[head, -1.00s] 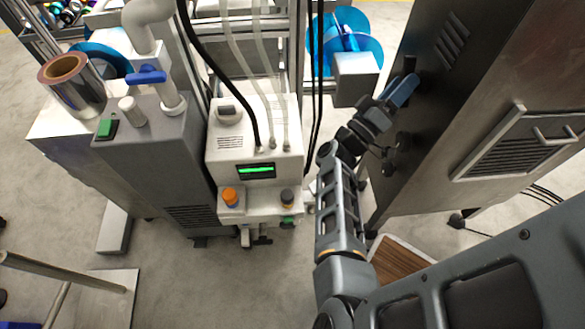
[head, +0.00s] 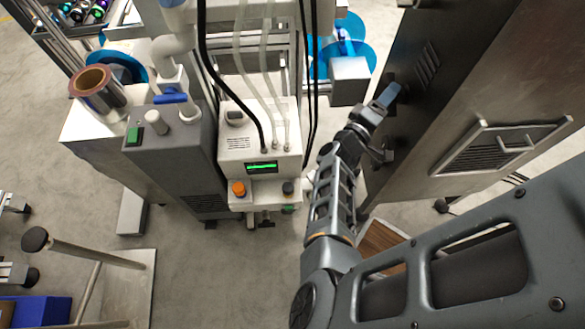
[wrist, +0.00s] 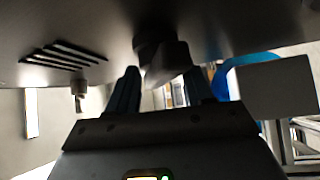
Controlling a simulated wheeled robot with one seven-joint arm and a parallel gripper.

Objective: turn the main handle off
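A dark handle (wrist: 163,58) sticks out from the face of the metal cabinet (head: 475,90). In the wrist view it is between and just beyond the two fingertips. My gripper (head: 388,96) is up against the cabinet's left face in the head view and mostly hides the handle there. In the wrist view the fingers of my gripper (wrist: 161,85) stand apart, one on each side of the handle. A gap shows beside the left finger; whether either finger touches the handle is not clear.
Vent slots (wrist: 65,55) and a small fitting (wrist: 78,92) are beside the handle on the cabinet face. A white machine (head: 260,150) with hoses stands left of my arm. Blue reels (head: 340,45) are behind. A brown panel (head: 380,245) lies below my arm.

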